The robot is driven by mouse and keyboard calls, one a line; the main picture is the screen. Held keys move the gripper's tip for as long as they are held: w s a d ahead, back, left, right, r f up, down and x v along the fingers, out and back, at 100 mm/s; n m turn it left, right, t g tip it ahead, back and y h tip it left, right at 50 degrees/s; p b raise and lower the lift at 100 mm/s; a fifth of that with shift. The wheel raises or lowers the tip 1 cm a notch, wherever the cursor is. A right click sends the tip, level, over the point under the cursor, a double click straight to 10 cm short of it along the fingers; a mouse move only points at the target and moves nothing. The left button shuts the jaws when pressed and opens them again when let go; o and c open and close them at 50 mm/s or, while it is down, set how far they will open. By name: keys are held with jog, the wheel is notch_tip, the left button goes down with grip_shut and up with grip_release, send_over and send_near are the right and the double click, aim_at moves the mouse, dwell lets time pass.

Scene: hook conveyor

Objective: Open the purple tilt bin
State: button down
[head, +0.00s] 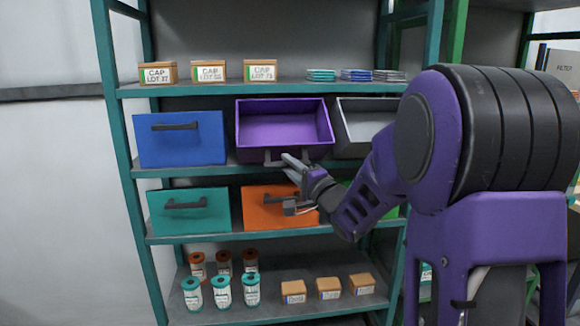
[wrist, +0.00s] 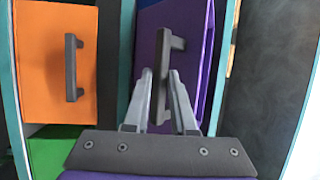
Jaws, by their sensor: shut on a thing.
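The purple tilt bin (head: 284,127) is in the middle of the upper bin row in the head view. It is tipped forward and its empty inside shows. In the wrist view its purple front (wrist: 150,45) is rotated on its side, with a dark handle (wrist: 164,80) on it. My gripper (head: 287,160) reaches the bin's lower front edge from the right. In the wrist view the two fingers of my gripper (wrist: 160,80) stand on either side of the handle bar and are shut on it. The fingers partly cover the handle.
A blue bin (head: 181,140) is left of the purple one, and a tilted grey bin (head: 365,125) is right of it. Below are a teal bin (head: 190,212) and an orange bin (head: 270,215), close under my gripper. Cap boxes (head: 208,71) stand on the shelf above.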

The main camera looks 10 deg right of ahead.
jog(key=shift+f, duration=0.65)
jog(key=c, duration=0.9)
grip_release()
jog(key=shift+w+f, duration=0.1)
jog(key=shift+o, duration=0.3)
jog(key=shift+r, duration=0.35)
jog(key=p+v, duration=0.1)
jog(key=v, duration=1.6)
